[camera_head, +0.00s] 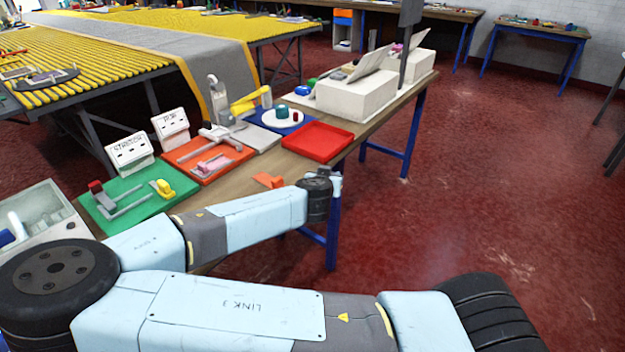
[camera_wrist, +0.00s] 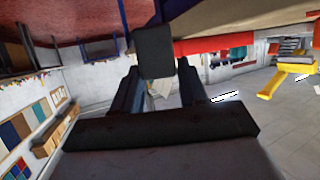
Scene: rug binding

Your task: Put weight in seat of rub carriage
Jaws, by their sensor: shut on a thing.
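In the wrist view a dark block (camera_wrist: 155,52), which looks like the weight, is between the fingertips of my gripper (camera_wrist: 158,85). My gripper is shut on it. In the head view my wrist hides the gripper's jaws and the block, near the table's right edge. A grey carriage-like frame with a pink part (camera_head: 210,165), which seems to be the rub carriage, lies on the orange mat (camera_head: 187,154) by the sign reading RUB (camera_head: 170,124). It is left of and beyond my wrist. I cannot make out its seat.
A red tray (camera_head: 318,141) is just beyond my wrist. A green mat (camera_head: 125,205) with a red-topped tool and yellow piece lies at left, by the STRETCH sign (camera_head: 130,151). A yellow-handled tool (camera_head: 245,103) and white boxes (camera_head: 355,95) stand farther back. Open floor lies right.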

